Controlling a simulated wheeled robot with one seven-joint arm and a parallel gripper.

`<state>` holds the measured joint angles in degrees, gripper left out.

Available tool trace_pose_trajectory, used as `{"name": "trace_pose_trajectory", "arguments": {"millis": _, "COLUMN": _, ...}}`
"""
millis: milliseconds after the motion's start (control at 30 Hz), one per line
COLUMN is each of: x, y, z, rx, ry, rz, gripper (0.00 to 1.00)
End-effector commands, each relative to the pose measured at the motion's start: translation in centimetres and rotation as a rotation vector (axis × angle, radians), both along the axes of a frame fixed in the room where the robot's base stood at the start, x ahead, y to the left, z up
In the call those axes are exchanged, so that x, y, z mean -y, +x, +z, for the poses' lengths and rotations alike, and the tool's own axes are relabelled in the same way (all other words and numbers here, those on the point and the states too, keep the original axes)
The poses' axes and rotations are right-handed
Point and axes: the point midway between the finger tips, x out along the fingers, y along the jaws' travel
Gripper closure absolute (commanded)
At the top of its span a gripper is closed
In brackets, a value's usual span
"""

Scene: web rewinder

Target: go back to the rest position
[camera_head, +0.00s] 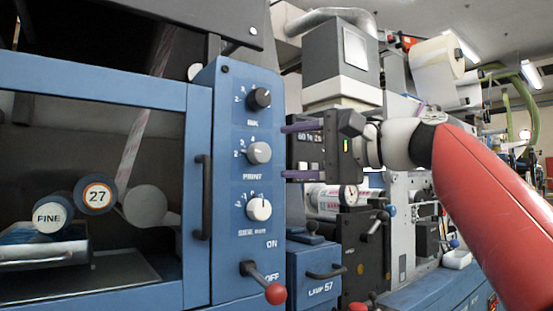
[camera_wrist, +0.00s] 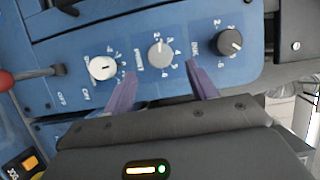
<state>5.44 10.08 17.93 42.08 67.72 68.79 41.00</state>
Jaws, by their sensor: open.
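My gripper (camera_head: 285,151) is held out in front of the right side of the blue control panel (camera_head: 229,115). Its two purple fingers are apart, with nothing between them. In the wrist view, my gripper (camera_wrist: 160,72) faces the panel, with the grey middle knob (camera_wrist: 160,53) seen between the fingers. The black knob (camera_head: 259,98) is above it on the panel, and the white knob (camera_head: 258,208) below. The fingers look clear of the knobs, though the exact gap cannot be told. My red and white arm reaches in from the right.
A red-tipped lever (camera_head: 274,292) juts out low on the panel, by the ON and OFF marks. A black door handle (camera_head: 203,197) stands left of the knobs. A blue drawer (camera_head: 312,272) and a gauge (camera_head: 350,195) lie below my gripper.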

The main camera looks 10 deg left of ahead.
Motion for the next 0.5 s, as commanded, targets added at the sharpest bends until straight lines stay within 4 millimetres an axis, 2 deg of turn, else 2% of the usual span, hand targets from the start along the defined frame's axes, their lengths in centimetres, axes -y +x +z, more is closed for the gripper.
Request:
{"name": "trace_pose_trajectory", "arguments": {"millis": 100, "x": 1.5, "y": -0.4, "z": -0.1, "rx": 0.001, "ry": 0.0, "rz": -0.003, "gripper": 0.43}}
{"name": "trace_pose_trajectory", "arguments": {"millis": 200, "x": 2.0, "y": -0.6, "z": 0.0, "rx": 0.001, "ry": -0.001, "rz": -0.001, "gripper": 0.43}}
{"name": "trace_pose_trajectory", "arguments": {"millis": 500, "x": 2.1, "y": -0.7, "z": 0.0, "rx": 0.0, "ry": -0.001, "rz": 0.0, "gripper": 0.43}}
